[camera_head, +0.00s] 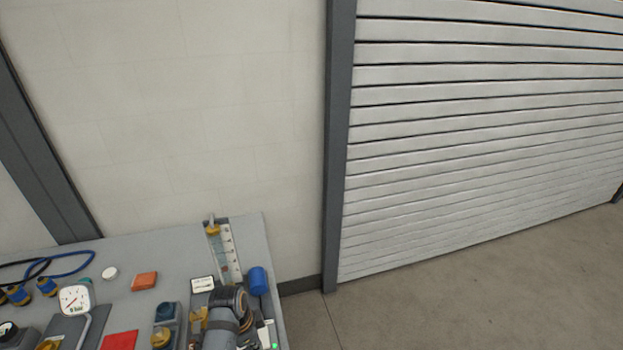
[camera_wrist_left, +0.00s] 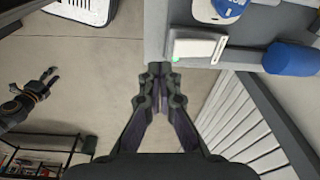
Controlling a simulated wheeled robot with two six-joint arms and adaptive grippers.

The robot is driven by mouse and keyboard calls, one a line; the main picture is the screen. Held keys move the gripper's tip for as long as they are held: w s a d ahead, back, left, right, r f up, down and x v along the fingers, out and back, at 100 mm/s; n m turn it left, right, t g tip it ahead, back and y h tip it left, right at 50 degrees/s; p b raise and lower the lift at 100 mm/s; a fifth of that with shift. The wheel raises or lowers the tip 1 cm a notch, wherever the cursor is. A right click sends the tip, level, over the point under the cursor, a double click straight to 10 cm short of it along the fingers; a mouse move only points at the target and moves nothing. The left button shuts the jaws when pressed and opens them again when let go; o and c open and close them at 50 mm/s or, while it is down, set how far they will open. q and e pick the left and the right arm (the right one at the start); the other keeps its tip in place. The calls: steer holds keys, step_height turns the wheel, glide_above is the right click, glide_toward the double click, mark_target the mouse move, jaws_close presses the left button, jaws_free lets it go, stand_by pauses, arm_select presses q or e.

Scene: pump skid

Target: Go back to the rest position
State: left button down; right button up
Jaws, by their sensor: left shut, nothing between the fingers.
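My left gripper (camera_wrist_left: 160,78) shows in the left wrist view. Its two dark fingers come together at the tips with nothing between them. It is beside the edge of the grey bench, over open floor. A grey and dark arm link of mine reaches over the right end of the bench in the head view and hides what is under it. My right gripper (camera_wrist_left: 48,82) shows small at the left of the wrist view, fingers apart and empty, well away from the bench.
The grey bench (camera_head: 240,232) holds a gauge (camera_head: 75,299), an orange block (camera_head: 144,281), a level sight glass (camera_head: 224,250) and a blue cylinder (camera_head: 258,280). A shutter door (camera_head: 480,130) stands behind. The floor (camera_head: 470,295) right of the bench is clear.

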arm_select(q)
steer(key=s+a+n+t+y, duration=0.1)
steer(key=s+a+n, duration=0.2)
steer(key=a+n, duration=0.3)
arm_select(e)
steer(key=w+a, duration=0.1)
steer(key=w, duration=0.5)
steer(key=s, duration=0.5)
arm_select(q)
steer(key=s+a+r+n+t+y, duration=0.1)
steer(key=s+a+r+n+t, duration=0.1)
steer(key=s+a+r+n, duration=0.4)
steer(key=s+f+n+g+b, duration=0.1)
steer(key=s+f+b, duration=0.25)
steer(key=f, duration=1.35)
steer(key=s+f+g+b, duration=0.15)
steer(key=f+b, duration=0.25)
steer(key=f, duration=1.3)
steer(key=s+a+f+b, duration=0.1)
steer(key=s+f+b, duration=0.4)
steer(key=s+f, duration=1.3)
step_height(320, 180, down, 3)
steer(key=shift+a+r+b, duration=0.15)
steer(key=shift+a+b, duration=0.15)
steer(key=shift+a, duration=0.1)
arm_select(e)
step_height(320, 180, down, 13)
steer(key=w, duration=0.1)
steer(key=shift+w, duration=0.3)
